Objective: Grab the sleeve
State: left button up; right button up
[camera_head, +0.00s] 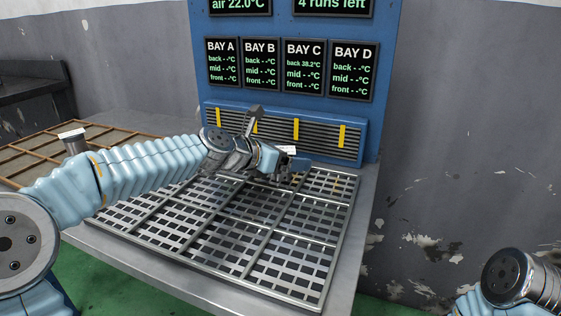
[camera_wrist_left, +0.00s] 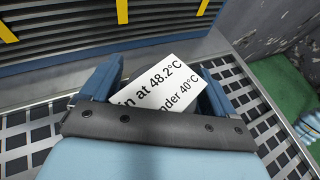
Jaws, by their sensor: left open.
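A white label card (camera_wrist_left: 160,88), with partly hidden text reading "48.2°C" and "40°C", shows between the fingers of my left gripper (camera_wrist_left: 158,90) in the left wrist view. In the head view the card (camera_head: 287,150) is a small white patch at the back of the grid. A grey cylinder (camera_head: 76,146) with a white card on top stands at the far left. My right gripper is not in view.
The metal grid (camera_head: 275,250) covers the table, mostly bare in front. A blue panel (camera_head: 385,60) with a slatted vent (camera_head: 330,145) rises behind it. Its BAY C screen (camera_head: 304,69) reads back 38.2°C. A brown rack (camera_head: 30,160) lies at left.

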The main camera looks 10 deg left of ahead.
pick_arm(q)
jog(key=c, duration=1.4)
